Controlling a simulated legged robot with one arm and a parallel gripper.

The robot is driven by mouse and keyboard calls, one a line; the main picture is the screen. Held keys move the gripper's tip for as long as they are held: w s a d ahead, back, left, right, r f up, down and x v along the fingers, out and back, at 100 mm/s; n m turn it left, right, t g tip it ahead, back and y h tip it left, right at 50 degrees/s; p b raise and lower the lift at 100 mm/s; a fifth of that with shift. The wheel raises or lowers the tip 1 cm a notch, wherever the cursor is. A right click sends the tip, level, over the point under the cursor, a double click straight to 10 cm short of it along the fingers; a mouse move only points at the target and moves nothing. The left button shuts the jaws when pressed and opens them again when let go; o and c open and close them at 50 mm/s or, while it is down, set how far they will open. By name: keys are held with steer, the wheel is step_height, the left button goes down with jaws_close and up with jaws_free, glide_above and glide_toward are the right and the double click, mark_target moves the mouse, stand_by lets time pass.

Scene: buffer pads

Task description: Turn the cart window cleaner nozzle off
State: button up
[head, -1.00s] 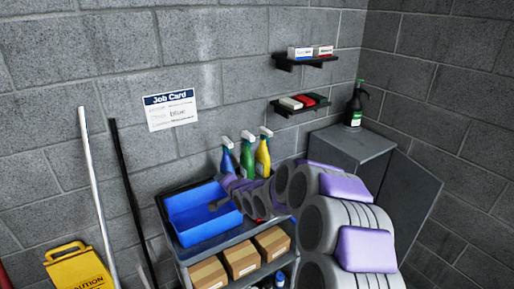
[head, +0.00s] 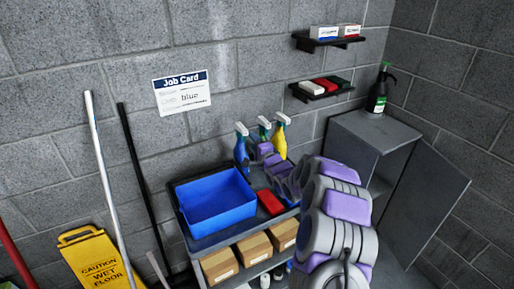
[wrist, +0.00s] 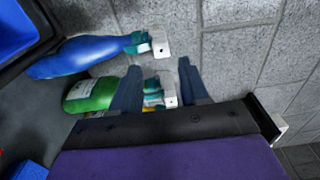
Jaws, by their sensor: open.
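Three spray bottles stand at the back of the cart (head: 203,245): a blue one (head: 241,155), a green one (head: 264,131) partly hidden by my arm, and a yellow one (head: 280,140). I cannot read which is the window cleaner. In the wrist view, the blue bottle (wrist: 75,58) lies to the left of my gripper (wrist: 158,92), its white-and-teal nozzle (wrist: 160,44) beyond the fingers. My gripper is open, with the nozzle of the green bottle (wrist: 90,92) showing between its fingers. I cannot tell whether they touch it. The nozzle settings are too small to read.
A blue bin (head: 215,205) and a red box (head: 270,203) sit on the cart top, with cardboard boxes (head: 254,248) below. A dark bottle (head: 377,95) stands on the grey cabinet (head: 350,135) at right.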

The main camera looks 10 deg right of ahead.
mark_target(246, 134)
steer(key=x, duration=0.1)
steer(key=p+x, duration=0.2)
steer(key=x, duration=0.1)
steer(key=shift+s+a+r, duration=0.15)
steer(key=shift+a, duration=0.1)
steer(key=shift+p+x, duration=0.7)
steer(key=shift+x, duration=0.25)
steer(key=shift+c, duration=0.3)
